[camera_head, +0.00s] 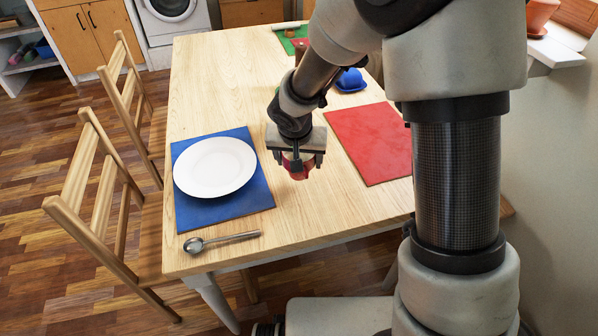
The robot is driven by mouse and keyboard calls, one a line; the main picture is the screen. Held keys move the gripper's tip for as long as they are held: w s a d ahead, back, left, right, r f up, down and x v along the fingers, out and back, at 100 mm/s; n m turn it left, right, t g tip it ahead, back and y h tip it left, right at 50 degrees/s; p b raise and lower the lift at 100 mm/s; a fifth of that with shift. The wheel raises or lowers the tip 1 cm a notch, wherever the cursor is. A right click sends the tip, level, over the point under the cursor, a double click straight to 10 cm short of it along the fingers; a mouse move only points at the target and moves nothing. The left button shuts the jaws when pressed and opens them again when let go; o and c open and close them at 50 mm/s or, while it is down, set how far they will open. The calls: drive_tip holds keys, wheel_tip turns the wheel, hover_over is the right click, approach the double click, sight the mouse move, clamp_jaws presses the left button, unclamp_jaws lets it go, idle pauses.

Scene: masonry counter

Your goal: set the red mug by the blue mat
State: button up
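The red mug (299,174) is on the wooden table's near half, between the blue mat and the red mat, to the right of the blue mat. My gripper (297,167) points down over it, with a dark finger in front of its side. The gripper hides the mug's top, and I cannot tell whether the fingers are closed on it or whether it touches the table. The blue mat (240,202) lies at the table's left edge with a white plate (214,167) on it.
A spoon (222,241) lies in front of the blue mat. A red mat (371,143) lies to the right, with a blue cup (350,80) behind it. A green mat (290,43) is at the far end. Chairs (88,196) stand left. Bare wood (225,75) shows behind the plate.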

drive_tip(key=shift+f+b, duration=0.45)
drive_tip(key=shift+f, duration=1.2)
drive_tip(key=shift+f, duration=0.15)
drive_tip(key=o, duration=1.2)
